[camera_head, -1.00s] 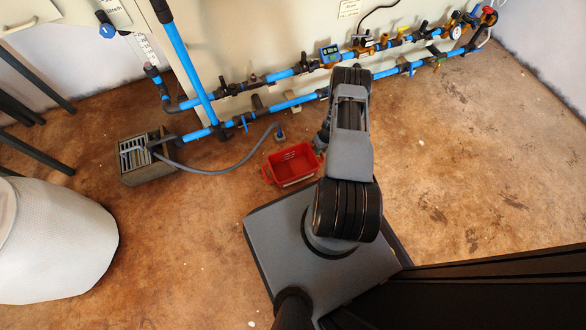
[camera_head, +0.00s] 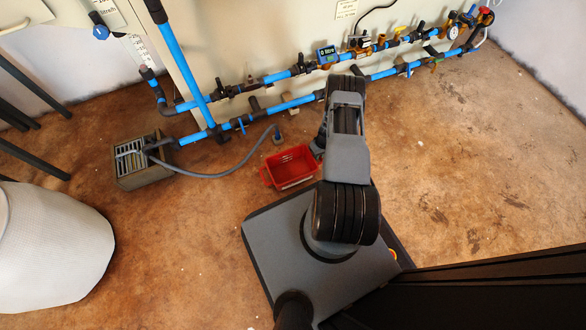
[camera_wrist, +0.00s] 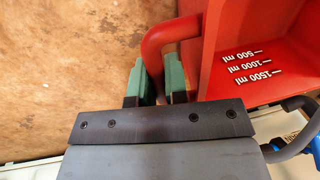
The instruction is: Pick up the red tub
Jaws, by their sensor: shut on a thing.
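The red tub (camera_head: 291,167) is an open-topped rectangular box with a handle at each end. In the head view it is just left of my arm, beside my base. In the wrist view its wall (camera_wrist: 275,85) fills the upper right, with white volume marks inside. My gripper (camera_wrist: 159,80) has green finger pads, one on each side of the tub's red handle, and is shut on it. In the head view my arm hides the gripper. I cannot tell whether the tub is off the floor.
A grey drain box (camera_head: 142,165) with a grey hose (camera_head: 215,175) stands to the left. Blue pipes (camera_head: 270,115) run along the wall behind the tub. A large white sack-like object (camera_head: 50,250) is at far left. The brown floor (camera_head: 470,160) at right is clear.

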